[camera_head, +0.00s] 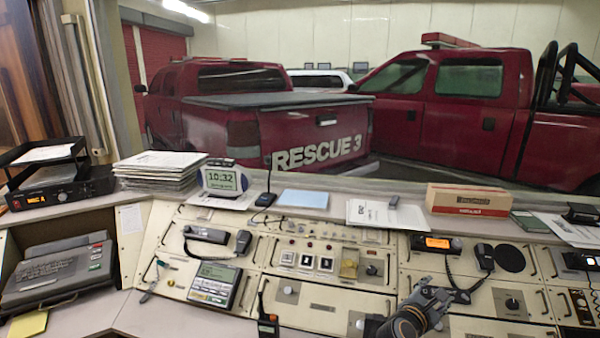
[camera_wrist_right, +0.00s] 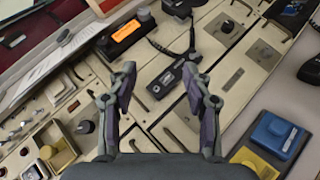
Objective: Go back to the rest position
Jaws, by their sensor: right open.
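My right gripper (camera_head: 436,294) is over the lower right part of the dispatch console (camera_head: 330,300) in the head view. In the right wrist view, my right gripper (camera_wrist_right: 158,72) has its two fingers spread apart, with nothing held between them. Beyond the fingertips, a small black device (camera_wrist_right: 166,78) lies on the console panel; I cannot tell its exact height below the gripper. My left gripper does not show in either view.
A radio with an orange display (camera_head: 436,243) and a corded microphone (camera_head: 484,258) sit just behind the gripper. A handheld radio (camera_head: 267,322) stands to its left. A cardboard box (camera_head: 467,200) and a clock (camera_head: 223,180) stand on the back ledge.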

